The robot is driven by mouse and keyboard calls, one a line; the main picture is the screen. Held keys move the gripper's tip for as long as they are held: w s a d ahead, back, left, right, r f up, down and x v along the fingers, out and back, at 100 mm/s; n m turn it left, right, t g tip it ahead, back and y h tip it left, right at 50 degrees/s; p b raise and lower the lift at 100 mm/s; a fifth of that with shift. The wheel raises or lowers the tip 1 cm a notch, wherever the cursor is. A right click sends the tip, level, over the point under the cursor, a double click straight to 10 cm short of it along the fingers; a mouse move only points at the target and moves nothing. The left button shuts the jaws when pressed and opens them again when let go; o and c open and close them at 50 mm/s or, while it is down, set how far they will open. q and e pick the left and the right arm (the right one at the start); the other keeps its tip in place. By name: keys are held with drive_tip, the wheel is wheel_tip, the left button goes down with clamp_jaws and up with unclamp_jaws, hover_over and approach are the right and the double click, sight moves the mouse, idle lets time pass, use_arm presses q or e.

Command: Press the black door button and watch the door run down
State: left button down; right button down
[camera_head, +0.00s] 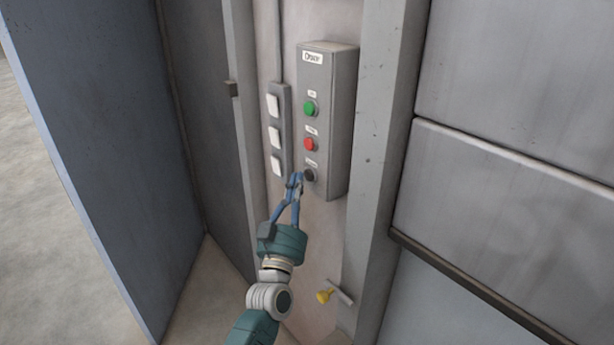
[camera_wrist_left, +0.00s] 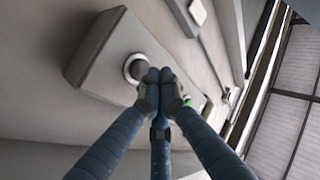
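A grey door control box (camera_head: 329,120) on the wall carries a green button (camera_head: 310,108), a red button (camera_head: 311,144) and the black button (camera_head: 309,175) at the bottom. My left gripper (camera_head: 297,181) has its fingertips together at the black button. In the left wrist view the closed fingertips (camera_wrist_left: 160,82) cover part of the button and its pale ring (camera_wrist_left: 132,66); I cannot tell whether they touch it or whether it is pushed in. The grey panelled door (camera_head: 513,183) is at the right, with a dark strip along its lower edge. My right gripper is not in view.
A strip of white switches (camera_head: 275,139) is just left of the box. A grey post (camera_head: 385,130) stands between box and door. A yellow knob (camera_head: 324,296) sticks out low on the wall. A large blue-grey panel (camera_head: 90,130) stands at the left.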

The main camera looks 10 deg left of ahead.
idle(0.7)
use_arm(q)
drive_tip(key=shift+w+d, duration=0.25)
drive_tip(key=shift+w, duration=0.1)
